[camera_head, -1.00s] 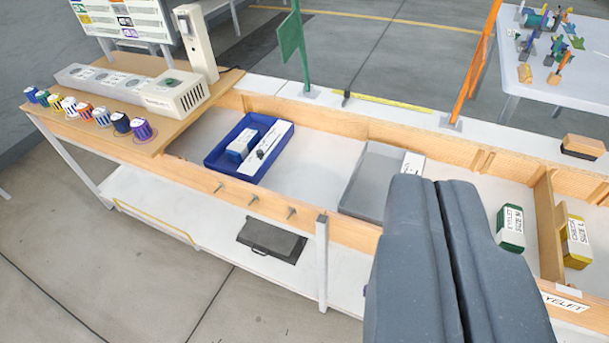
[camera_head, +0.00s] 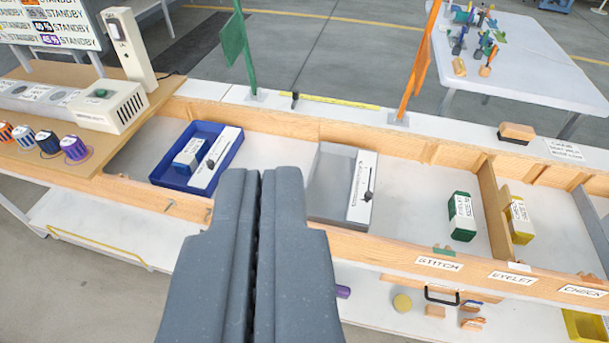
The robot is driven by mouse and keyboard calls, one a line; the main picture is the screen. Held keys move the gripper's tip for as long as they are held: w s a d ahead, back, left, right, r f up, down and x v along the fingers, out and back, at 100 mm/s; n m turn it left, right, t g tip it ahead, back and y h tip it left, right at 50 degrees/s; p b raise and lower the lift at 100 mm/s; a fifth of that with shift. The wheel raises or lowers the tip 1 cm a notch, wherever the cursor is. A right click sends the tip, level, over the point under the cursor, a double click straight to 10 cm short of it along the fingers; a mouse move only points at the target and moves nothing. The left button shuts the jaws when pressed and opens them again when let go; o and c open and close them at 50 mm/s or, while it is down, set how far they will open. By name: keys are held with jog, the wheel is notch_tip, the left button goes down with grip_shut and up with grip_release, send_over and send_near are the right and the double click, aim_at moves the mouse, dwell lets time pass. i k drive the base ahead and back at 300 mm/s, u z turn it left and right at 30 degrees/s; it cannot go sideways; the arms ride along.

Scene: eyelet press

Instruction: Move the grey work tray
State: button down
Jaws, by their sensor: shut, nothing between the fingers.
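The grey work tray (camera_head: 327,182) lies in the wooden-walled trough of the bench, right of the picture's middle. A white block with a dark lever (camera_head: 362,188) lies along its right side. My gripper (camera_head: 256,175) is shut and empty, its two dark grey fingers side by side. In the picture its fingertips are left of the grey tray and lower right of the blue tray. I cannot tell how high it is above the bench. The gripper hides part of the trough's front wall.
A blue tray (camera_head: 160,172) with two white-topped blocks lies left. Further right are a green block (camera_head: 461,218), a wooden divider (camera_head: 493,212) and a yellow block (camera_head: 519,221). Wooden walls edge the trough. Green (camera_head: 248,60) and orange (camera_head: 417,70) posts stand behind. Bare trough floor separates the trays.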

aim_at(340, 176)
jog(key=i, duration=1.55)
jog(key=z, duration=0.1)
